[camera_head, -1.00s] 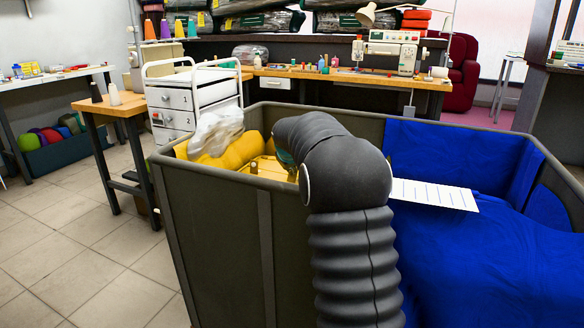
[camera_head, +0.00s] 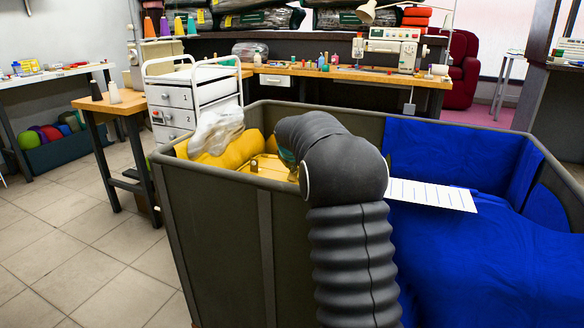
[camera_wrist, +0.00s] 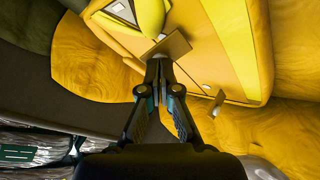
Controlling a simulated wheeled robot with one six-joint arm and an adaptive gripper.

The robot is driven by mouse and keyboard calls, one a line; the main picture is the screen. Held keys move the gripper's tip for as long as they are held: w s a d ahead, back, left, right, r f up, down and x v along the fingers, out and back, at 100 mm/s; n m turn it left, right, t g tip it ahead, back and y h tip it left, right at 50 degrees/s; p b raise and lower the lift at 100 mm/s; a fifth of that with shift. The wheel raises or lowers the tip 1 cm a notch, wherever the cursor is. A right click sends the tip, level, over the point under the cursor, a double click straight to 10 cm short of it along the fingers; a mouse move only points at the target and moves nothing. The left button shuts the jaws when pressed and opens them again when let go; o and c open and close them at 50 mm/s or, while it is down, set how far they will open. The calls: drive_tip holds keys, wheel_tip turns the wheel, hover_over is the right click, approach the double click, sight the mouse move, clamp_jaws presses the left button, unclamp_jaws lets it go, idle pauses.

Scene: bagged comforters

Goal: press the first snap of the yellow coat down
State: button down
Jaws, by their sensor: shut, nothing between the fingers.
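The yellow coat (camera_head: 232,155) lies in the left part of the grey bin in the head view. In the wrist view the coat (camera_wrist: 115,70) fills the top and right, with a flat panel and small brown flaps (camera_wrist: 174,46) standing off it. Small pale round spots, perhaps snaps, show near the flaps, one at the upper middle (camera_wrist: 161,36) and one at the right (camera_wrist: 207,87). My gripper (camera_wrist: 159,62) is shut and empty, its tips just below the upper flap. I cannot tell whether they touch the coat.
The grey bin (camera_head: 215,215) has high walls around the coat. Blue cloth (camera_head: 480,260) fills its right part, and a white lined card (camera_head: 432,194) lies beside my arm. A clear plastic bag (camera_head: 216,130) rests on the coat's left. A white drawer cart (camera_head: 175,100) stands behind.

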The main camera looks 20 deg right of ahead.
drive_tip(key=shift+w+d+f, duration=0.35)
drive_tip(key=shift+d, duration=0.05)
drive_tip(key=shift+f, duration=0.1)
idle(0.5)
idle(0.3)
drive_tip(key=shift+r+p, duration=1.45)
drive_tip(key=shift+r, duration=1.55)
drive_tip(key=shift+r, duration=0.1)
drive_tip(key=v, duration=1.2)
